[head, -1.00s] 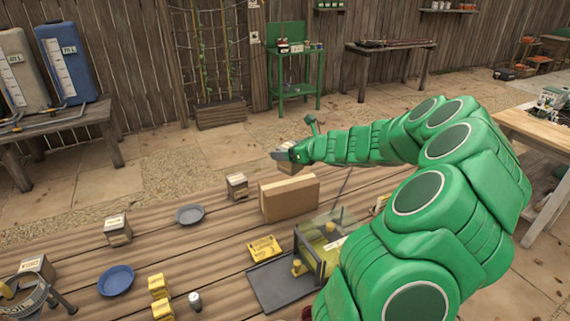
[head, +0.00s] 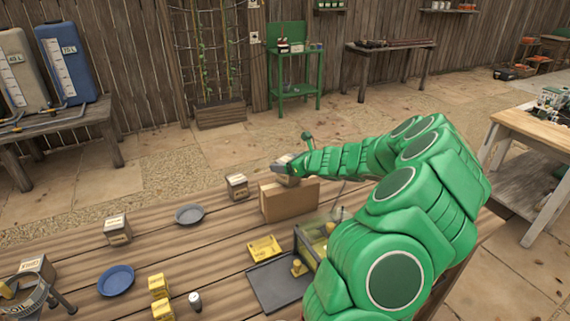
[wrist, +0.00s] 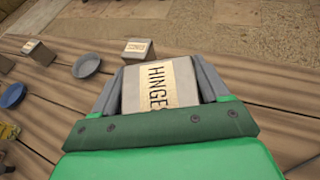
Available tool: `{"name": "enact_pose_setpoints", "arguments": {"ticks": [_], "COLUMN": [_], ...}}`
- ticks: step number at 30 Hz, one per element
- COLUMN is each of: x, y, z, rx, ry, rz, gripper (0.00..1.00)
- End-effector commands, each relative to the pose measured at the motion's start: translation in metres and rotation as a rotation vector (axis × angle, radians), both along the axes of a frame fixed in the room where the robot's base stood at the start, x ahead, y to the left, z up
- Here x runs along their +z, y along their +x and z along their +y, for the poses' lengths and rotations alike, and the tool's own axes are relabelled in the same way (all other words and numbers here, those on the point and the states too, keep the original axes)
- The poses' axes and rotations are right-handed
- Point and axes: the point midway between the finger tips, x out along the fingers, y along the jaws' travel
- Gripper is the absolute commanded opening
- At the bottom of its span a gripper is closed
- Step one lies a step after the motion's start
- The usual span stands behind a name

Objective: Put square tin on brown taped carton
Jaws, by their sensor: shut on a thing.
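My gripper (head: 283,167) is shut on a square tin, which shows in the wrist view (wrist: 155,87) between both fingers, with a pale label reading "HINGE". In the head view the tin (head: 291,180) is partly hidden by my gripper. The brown taped carton (head: 290,203) stands on the wooden deck table. The tin is at the carton's top, towards its far side. I cannot tell whether it touches the carton. The carton is not visible in the wrist view.
Similar labelled tins stand left of the carton (head: 237,187) and farther left (head: 117,230). A grey dish (head: 190,214) and a blue dish (head: 116,280) lie on the table. A yellow tray (head: 264,248), a dark tray (head: 278,286) and a clear-sided box (head: 312,246) are in front.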

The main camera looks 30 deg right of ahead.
Motion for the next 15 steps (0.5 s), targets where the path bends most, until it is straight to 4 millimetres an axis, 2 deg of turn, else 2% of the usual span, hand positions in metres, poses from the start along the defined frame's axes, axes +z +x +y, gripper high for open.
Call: {"name": "enact_pose_setpoints", "arguments": {"ticks": [8, 9, 13, 15], "x": [-0.0017, -0.0023, -0.0022, -0.0022], "y": [0.0001, 0.0, -0.0001, -0.0001], "z": [-0.0001, -0.0002, -0.0002, -0.0002], "rx": [0.0, 0.0, 0.0, 0.0], "ry": [0.0, 0.0, 0.0, 0.0], "rz": [-0.001, -0.001, -0.001, 0.0], "gripper": [0.33, 0.76, 0.96, 1.0]}}
